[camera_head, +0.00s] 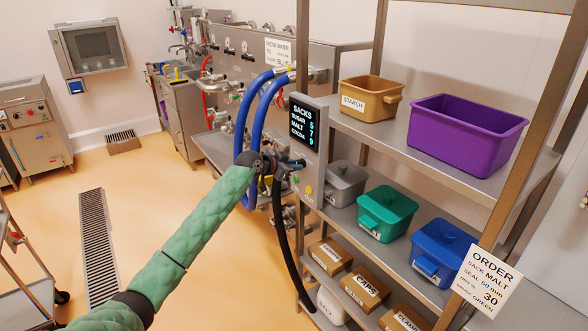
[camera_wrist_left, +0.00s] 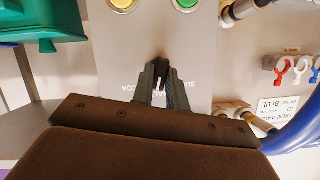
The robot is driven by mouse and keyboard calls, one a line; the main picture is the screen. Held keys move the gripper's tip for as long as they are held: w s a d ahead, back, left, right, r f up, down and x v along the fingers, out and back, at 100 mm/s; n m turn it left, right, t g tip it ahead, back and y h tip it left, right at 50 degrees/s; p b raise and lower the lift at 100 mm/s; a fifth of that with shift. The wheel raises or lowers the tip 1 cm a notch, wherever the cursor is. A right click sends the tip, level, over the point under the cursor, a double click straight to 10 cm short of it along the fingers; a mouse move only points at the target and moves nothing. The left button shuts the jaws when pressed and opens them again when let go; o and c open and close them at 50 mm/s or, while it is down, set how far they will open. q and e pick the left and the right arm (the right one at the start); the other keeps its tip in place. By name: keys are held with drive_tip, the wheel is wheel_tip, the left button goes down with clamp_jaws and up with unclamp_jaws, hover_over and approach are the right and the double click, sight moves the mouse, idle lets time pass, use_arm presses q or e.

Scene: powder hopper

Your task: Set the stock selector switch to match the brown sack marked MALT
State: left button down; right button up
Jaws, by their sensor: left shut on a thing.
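The control panel (camera_head: 310,178) is fixed to the shelf post. Its screen (camera_head: 304,125) lists SACKS with SUGAR 5, MALT 7 and COCOA 9. My left gripper (camera_head: 286,168) is at the panel's lower part, below the screen. In the left wrist view my left gripper (camera_wrist_left: 163,82) is shut on the stock selector switch, whose knob is mostly hidden between the fingers. Upside-down lettering on the panel (camera_wrist_left: 200,60) is partly covered by the fingers, so the switch's setting cannot be told. No brown sack is visible. My right gripper is not in view.
An order card (camera_head: 489,279) reads SACK MALT. A yellow button (camera_wrist_left: 122,4) and a green button (camera_wrist_left: 187,3) are close to my fingers. Blue hoses (camera_head: 245,118) hang beside the panel. A shelf rack (camera_head: 425,160) with bins is right. Open floor lies left.

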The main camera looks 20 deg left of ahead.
use_arm(q)
drive_tip(key=shift+w+a+n+g+h+b, duration=0.1)
drive_tip(key=shift+n+g+h+b, duration=0.4)
drive_tip(key=shift+n, duration=0.5)
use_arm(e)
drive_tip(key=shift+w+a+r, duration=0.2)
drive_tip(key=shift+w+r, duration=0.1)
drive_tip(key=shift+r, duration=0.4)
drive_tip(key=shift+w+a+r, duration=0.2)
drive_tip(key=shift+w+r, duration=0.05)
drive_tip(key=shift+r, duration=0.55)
use_arm(q)
drive_tip(key=c, duration=1.4)
unclamp_jaws()
